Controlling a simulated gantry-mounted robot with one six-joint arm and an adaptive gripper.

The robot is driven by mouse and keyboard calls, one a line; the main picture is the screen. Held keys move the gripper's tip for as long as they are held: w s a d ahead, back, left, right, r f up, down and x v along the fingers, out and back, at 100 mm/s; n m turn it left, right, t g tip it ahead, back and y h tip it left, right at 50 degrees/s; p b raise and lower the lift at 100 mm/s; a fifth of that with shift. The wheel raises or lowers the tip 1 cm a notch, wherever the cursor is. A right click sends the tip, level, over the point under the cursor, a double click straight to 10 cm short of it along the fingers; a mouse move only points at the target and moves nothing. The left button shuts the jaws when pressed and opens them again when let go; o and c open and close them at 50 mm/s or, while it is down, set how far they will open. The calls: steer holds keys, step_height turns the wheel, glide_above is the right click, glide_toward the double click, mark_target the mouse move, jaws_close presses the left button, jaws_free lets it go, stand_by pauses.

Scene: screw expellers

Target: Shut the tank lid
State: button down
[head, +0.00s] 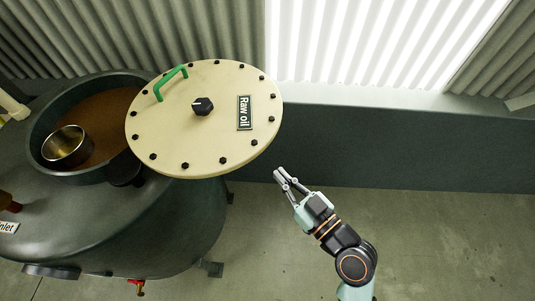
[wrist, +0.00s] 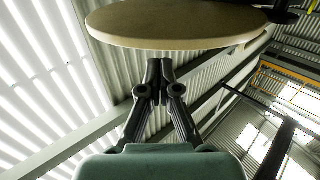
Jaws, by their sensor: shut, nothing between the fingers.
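The tank lid (head: 185,135) is a round cream disc with bolts around its rim, a black centre knob, a green handle (head: 171,82) and a "Raw oil" label. It is swung to the right, leaving most of the round tank opening (head: 105,107) uncovered. The dark green tank (head: 140,225) stands at the left. My gripper (head: 278,173) is shut and empty, to the lower right of the lid and apart from it in the head view. In the wrist view the lid's edge (wrist: 170,42) spans the top, beyond my gripper's fingertips (wrist: 159,65).
A low dark green wall (head: 390,148) runs behind, below a bright corrugated panel (head: 375,40). A red-handled valve (head: 138,287) is low on the tank. The floor (head: 440,245) at the right is clear.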

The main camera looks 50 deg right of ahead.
mark_target(260, 153)
steer(key=p+x, duration=0.1)
steer(key=x, duration=0.4)
steer(key=shift+r, duration=0.15)
steer(key=shift+w+d+p, duration=0.15)
steer(key=shift+w+p, duration=0.15)
steer(key=shift+w, duration=0.3)
steer(key=shift+f, duration=0.2)
